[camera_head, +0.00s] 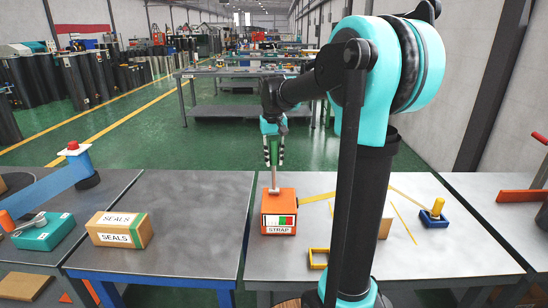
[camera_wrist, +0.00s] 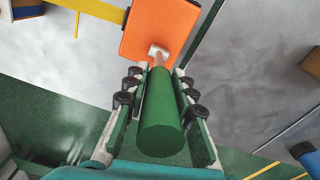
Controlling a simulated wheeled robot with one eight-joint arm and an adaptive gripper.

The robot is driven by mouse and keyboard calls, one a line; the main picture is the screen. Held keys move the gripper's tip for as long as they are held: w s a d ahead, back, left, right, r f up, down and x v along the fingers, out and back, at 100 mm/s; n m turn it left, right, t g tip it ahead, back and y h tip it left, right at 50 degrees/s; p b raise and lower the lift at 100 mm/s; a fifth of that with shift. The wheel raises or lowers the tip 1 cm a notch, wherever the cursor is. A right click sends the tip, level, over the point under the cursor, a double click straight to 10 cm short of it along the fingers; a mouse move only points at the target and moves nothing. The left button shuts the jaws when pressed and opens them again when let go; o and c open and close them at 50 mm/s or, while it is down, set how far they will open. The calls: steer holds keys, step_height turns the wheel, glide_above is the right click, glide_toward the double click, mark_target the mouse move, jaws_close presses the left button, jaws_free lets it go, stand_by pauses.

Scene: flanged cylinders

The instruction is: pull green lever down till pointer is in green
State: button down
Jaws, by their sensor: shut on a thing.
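The orange strap box (camera_head: 279,205) stands on the grey table, marked STRAP on its front. A grey rod rises nearly upright from its top and ends in the green lever grip (camera_head: 274,152). My gripper (camera_head: 274,160) is above the box with its fingers on either side of the grip, shut on it. In the wrist view the green grip (camera_wrist: 164,125) lies between the fingers, with the orange box (camera_wrist: 158,25) beyond. The dial (camera_head: 279,220) on the box front has white, red and green parts. Its pointer is too small to read.
A SEALS carton (camera_head: 119,230) stands on the table to the left. A yellow strap (camera_head: 318,197) runs right from the box. A blue block with a yellow knob (camera_head: 435,213) is at the right. A yellow-edged tray (camera_head: 318,259) lies in front. Table left of the box is clear.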

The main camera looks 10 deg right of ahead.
steer(key=shift+s+a+f+t, duration=0.2)
steer(key=shift+s+t, duration=0.35)
steer(key=shift+s, duration=0.2)
steer(key=shift+s+a+f+t, duration=0.1)
steer(key=shift+s+f+t, duration=0.05)
steer(key=shift+s+t, duration=0.5)
steer(key=shift+h, duration=0.3)
steer(key=c, duration=1.3)
jaws_free()
steer(key=shift+o, duration=0.2)
steer(key=v, duration=1.2)
steer(key=shift+w, duration=0.1)
